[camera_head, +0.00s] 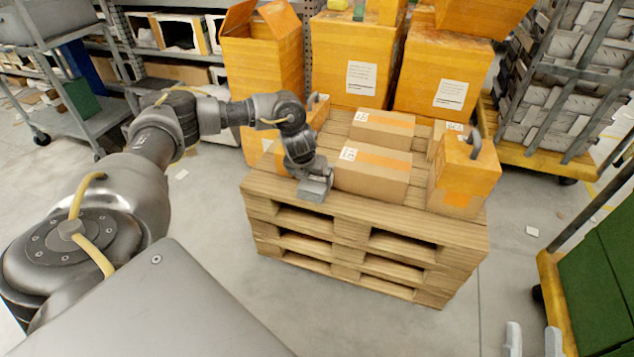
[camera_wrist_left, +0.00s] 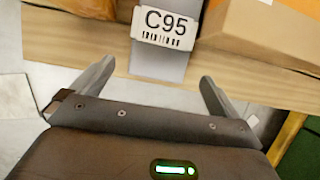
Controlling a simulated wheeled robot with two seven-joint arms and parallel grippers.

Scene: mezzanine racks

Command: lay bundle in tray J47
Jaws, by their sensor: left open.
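My left gripper (camera_head: 315,188) is over the near left edge of the wooden pallet (camera_head: 365,222). Just beyond the fingertips, a white label reading C95 (camera_wrist_left: 166,28) is on a grey object (camera_wrist_left: 160,62) at the pallet's edge. Two pale grey fingertips of my right gripper (camera_head: 533,341) show apart at the bottom right of the head view. I cannot pick out a bundle or a label reading J47; the labels in the head view are too small to read.
Cardboard boxes (camera_head: 376,172) with orange tape lie on the pallet, right of my left gripper. An orange box (camera_head: 466,172) stands at its right end. Taller orange boxes (camera_head: 357,62) stand behind.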

